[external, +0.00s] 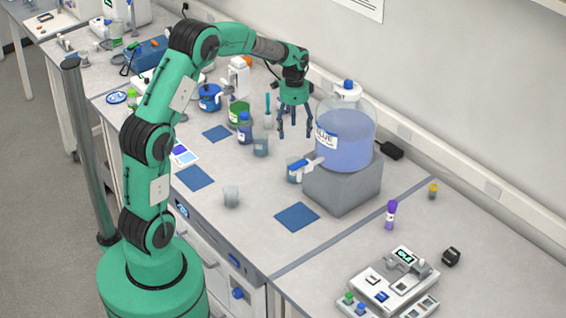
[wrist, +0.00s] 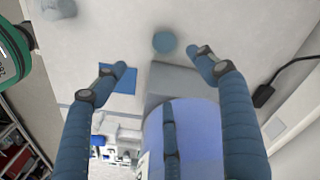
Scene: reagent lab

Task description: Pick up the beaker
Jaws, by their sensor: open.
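Several small cups could be the beaker, and I cannot tell for sure which is meant. In the external view, a pale clear cup (external: 231,197) stands alone on the bench, a bluish cup (external: 261,147) stands farther back, and another blue cup (external: 294,173) is beside the grey block under a white tap. My gripper (external: 294,136) hangs fingers down above the bench, left of the large blue carboy (external: 346,135), open and empty. In the wrist view, a round blue object (wrist: 164,42) lies beyond the open fingertips (wrist: 162,59), apart from them.
The carboy stands on a grey block (external: 343,185) close to my gripper. A blue bottle (external: 245,130) and a green-filled container (external: 239,112) stand to the left. Blue mats (external: 297,217) lie on the bench. A black adapter (external: 389,150) is near the wall.

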